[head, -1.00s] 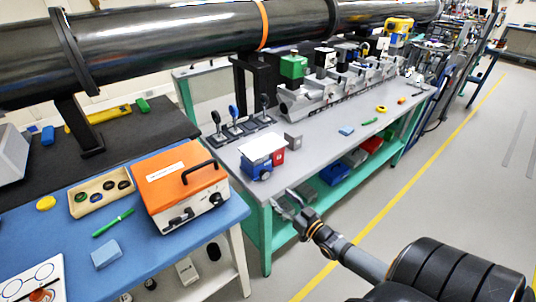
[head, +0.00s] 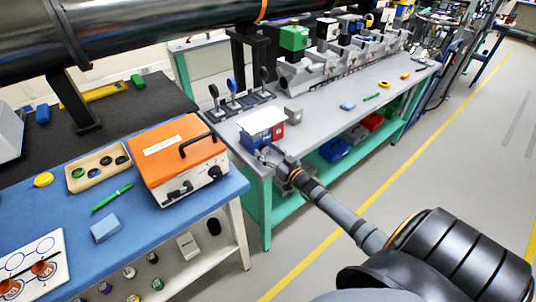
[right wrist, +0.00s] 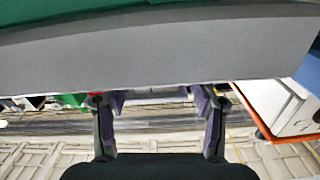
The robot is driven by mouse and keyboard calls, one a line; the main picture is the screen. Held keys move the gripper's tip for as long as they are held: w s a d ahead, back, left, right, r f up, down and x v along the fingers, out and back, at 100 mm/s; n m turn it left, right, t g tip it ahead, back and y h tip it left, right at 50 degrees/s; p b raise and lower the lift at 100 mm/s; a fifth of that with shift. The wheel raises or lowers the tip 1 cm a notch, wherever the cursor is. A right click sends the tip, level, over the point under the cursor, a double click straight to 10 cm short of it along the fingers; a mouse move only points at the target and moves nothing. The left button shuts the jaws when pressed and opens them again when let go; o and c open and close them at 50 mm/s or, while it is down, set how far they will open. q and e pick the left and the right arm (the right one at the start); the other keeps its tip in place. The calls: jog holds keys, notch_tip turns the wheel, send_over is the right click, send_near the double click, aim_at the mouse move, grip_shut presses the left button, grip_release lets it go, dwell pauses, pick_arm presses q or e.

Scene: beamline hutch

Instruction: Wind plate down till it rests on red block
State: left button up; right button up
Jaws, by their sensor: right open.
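The white plate (head: 262,121) lies flat on top of a blue jack (head: 249,142) at the near left of the grey bench. The red block (head: 279,131) stands at the jack's right side, under the plate's right edge. I cannot tell whether plate and block touch. My right gripper (head: 267,154) is open at the front of the jack, over the bench's near edge, and hides the jack's front knob. In the right wrist view its two fingers (right wrist: 158,105) are spread with nothing clearly between them. My left gripper is out of view.
A small grey block (head: 293,115) stands right of the plate. Lens posts (head: 234,101) stand behind. An orange-lidded box (head: 178,155) sits on the blue table at left. Bins (head: 335,149) are on the shelf below. The floor at right is clear.

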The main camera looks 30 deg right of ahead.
jog(key=shift+w, duration=0.15)
jog(key=c, duration=1.2)
jog(key=shift+o, duration=0.2)
jog(key=shift+r+n, duration=0.1)
jog(key=shift+n, duration=0.2)
jog(key=n+p, duration=0.1)
jog(key=n, duration=0.2)
jog(key=shift+a+p, duration=0.1)
jog(key=shift+p, duration=0.25)
jog(key=shift+a+n+p, duration=0.15)
jog(key=shift+n+p, duration=0.3)
jog(key=shift+n, duration=2.25)
jog(key=o, duration=1.2)
jog(key=shift+c, duration=0.2)
